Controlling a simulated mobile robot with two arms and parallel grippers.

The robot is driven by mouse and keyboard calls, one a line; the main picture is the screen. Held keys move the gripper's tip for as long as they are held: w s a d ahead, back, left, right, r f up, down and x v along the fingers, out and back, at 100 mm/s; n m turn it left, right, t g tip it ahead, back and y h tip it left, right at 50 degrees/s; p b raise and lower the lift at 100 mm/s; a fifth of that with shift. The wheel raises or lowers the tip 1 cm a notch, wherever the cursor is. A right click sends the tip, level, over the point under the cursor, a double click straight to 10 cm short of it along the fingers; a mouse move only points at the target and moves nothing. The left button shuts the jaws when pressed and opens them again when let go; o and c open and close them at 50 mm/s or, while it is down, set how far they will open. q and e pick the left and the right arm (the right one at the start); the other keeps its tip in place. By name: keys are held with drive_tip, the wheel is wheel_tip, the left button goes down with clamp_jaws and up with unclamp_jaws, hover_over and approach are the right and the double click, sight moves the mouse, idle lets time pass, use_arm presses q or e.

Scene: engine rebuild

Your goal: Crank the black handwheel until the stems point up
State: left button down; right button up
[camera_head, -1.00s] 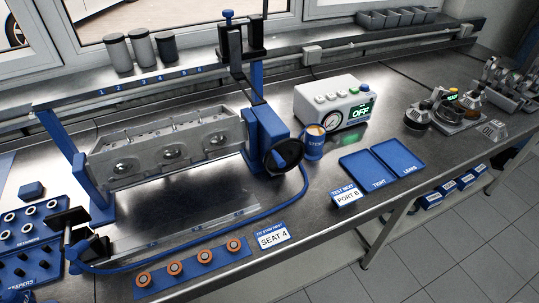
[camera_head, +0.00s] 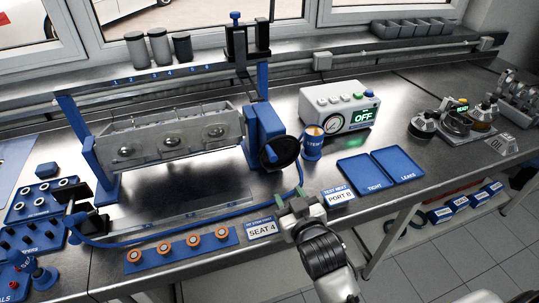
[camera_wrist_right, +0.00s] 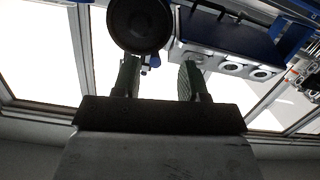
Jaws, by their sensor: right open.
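The black handwheel (camera_head: 281,152) is on the blue right-hand post (camera_head: 266,125) of the stand. The grey cylinder head (camera_head: 170,137) is held between the two posts, with its round valve faces towards me. I cannot make out its stems. My right gripper (camera_head: 301,200) is open and empty, in front of and below the handwheel, apart from it in the head view. In the right wrist view the dark handwheel (camera_wrist_right: 140,22) appears beyond the two spread fingers (camera_wrist_right: 158,78), nearer the left one. My left gripper is not in view.
A SEAT 4 card (camera_head: 262,228) and a blue strip with orange-rimmed rings (camera_head: 178,250) lie at the front. A blue hose (camera_head: 150,240) runs along the bench. A blue cup (camera_head: 312,145) stands right of the handwheel, near the gauge box (camera_head: 340,109) reading OFF. Blue trays (camera_head: 362,176) lie further right.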

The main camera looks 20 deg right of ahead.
sight(271, 152)
drive_tip(key=shift+t, duration=0.9)
drive_tip(key=w+r, duration=0.1)
drive_tip(key=w, duration=0.2)
drive_tip(key=w+r+p, duration=0.1)
drive_tip(key=w, duration=0.3)
drive_tip(key=w+r+p, duration=0.1)
drive_tip(key=w, duration=0.2)
drive_tip(key=shift+w+a+r, duration=0.25)
drive_tip(key=shift+a+r, duration=0.1)
drive_tip(key=shift+r, duration=0.05)
drive_tip(key=shift+w+f, duration=0.1)
drive_tip(key=shift+w, duration=0.65)
drive_tip(key=shift+c, duration=0.2)
clamp_jaws()
